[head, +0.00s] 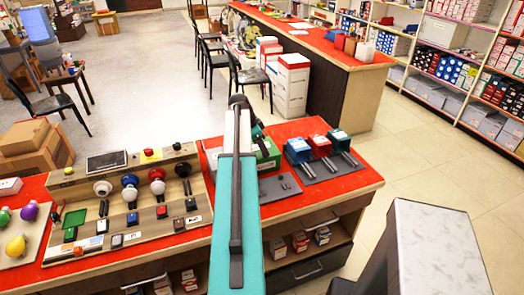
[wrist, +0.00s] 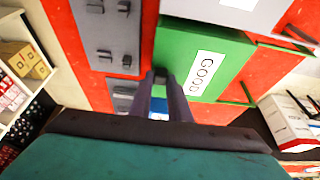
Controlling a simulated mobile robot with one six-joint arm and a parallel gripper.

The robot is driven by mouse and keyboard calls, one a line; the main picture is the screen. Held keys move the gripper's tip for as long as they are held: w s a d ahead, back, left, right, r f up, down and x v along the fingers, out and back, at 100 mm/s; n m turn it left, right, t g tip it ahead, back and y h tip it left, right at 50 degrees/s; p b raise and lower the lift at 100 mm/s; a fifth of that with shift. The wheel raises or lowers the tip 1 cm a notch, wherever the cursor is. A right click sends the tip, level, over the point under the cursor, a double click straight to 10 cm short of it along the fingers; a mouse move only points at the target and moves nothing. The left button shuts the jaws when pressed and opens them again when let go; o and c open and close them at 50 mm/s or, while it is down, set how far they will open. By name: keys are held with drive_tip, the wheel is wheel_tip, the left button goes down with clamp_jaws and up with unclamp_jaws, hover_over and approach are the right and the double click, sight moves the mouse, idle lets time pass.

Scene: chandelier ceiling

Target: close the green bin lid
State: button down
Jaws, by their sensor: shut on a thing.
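The green bin (head: 268,157) stands on the red counter, partly hidden behind my arm in the head view. In the wrist view the green bin (wrist: 185,48) has a white label reading GOOD. My gripper (wrist: 161,76) is at the bin's left edge in the wrist view, its fingers shut on a small dark grey piece. I cannot tell whether this piece belongs to the lid. The lid's position is not clear. In the head view my arm covers most of this spot.
Blue and red boxes (head: 320,146) with grey rods stand right of the green bin. A grey plate (head: 278,187) with small blocks lies in front of it. Left is a wooden panel (head: 130,205) with coloured knobs and buttons. Some red counter shows bare at the right (head: 352,183).

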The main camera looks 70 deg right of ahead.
drive_tip(key=c, duration=1.6)
unclamp_jaws()
drive_tip(key=shift+s+a, duration=0.2)
drive_tip(key=shift+s, duration=0.05)
drive_tip(key=shift+c, duration=0.2)
drive_tip(key=shift+w, duration=0.1)
drive_tip(key=shift+r, duration=0.1)
drive_tip(key=b+v, duration=0.3)
drive_tip(key=v, duration=1)
drive_tip(key=shift+r+b, duration=0.3)
drive_tip(key=shift+r, duration=0.1)
